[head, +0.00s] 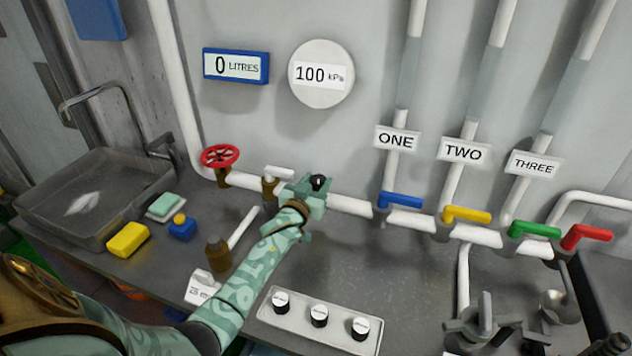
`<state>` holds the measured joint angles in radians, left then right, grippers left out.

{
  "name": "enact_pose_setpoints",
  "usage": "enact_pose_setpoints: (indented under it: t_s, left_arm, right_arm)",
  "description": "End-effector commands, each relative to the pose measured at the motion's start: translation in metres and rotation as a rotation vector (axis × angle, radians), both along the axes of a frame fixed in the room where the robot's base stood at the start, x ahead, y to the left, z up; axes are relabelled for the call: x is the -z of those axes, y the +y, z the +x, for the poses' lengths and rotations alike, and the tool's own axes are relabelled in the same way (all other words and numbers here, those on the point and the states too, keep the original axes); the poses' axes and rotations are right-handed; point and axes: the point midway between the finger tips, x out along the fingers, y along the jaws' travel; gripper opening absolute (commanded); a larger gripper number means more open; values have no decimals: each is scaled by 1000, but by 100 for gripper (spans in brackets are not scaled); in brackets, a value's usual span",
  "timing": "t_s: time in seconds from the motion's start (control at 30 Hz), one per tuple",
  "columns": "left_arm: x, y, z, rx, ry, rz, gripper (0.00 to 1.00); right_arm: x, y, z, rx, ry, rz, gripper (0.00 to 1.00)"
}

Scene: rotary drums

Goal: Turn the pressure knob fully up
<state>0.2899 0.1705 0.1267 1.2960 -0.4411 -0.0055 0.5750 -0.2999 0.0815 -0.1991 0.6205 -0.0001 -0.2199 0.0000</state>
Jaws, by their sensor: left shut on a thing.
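My left gripper (313,190) is shut on a small black knob (319,183) at the wall pipe. The gripper's jaws hide most of the knob, so its turn position cannot be read. A round white gauge (321,74) on the wall above reads 100 kPa. My right gripper is not identifiable in the view.
A blue display (236,66) reads 0 LITRES. A red handwheel (220,156) is left of the gripper. Blue (401,200), yellow (467,214), green (534,229) and red (587,236) levers line the pipe at right.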

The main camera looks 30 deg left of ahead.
Motion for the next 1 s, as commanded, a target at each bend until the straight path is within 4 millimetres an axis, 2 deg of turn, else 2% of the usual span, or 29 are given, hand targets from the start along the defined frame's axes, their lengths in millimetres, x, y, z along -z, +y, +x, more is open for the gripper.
enact_pose_setpoints:
  t_s: [0.2,0.37,0.7,1.0]
  left_arm:
    - [-4,5,-1,133,3,9,20]
    - [-1,8,0,261,5,9,20]
    - [4,10,1,500,3,6,20]
    - [2,11,1,609,2,1,20]
  right_arm:
    - [-18,1,2,1,-6,2,36]
    - [-19,2,3,1,-6,3,36]
    - [4,3,-1,0,2,3,36]
    - [19,3,-3,0,8,4,36]
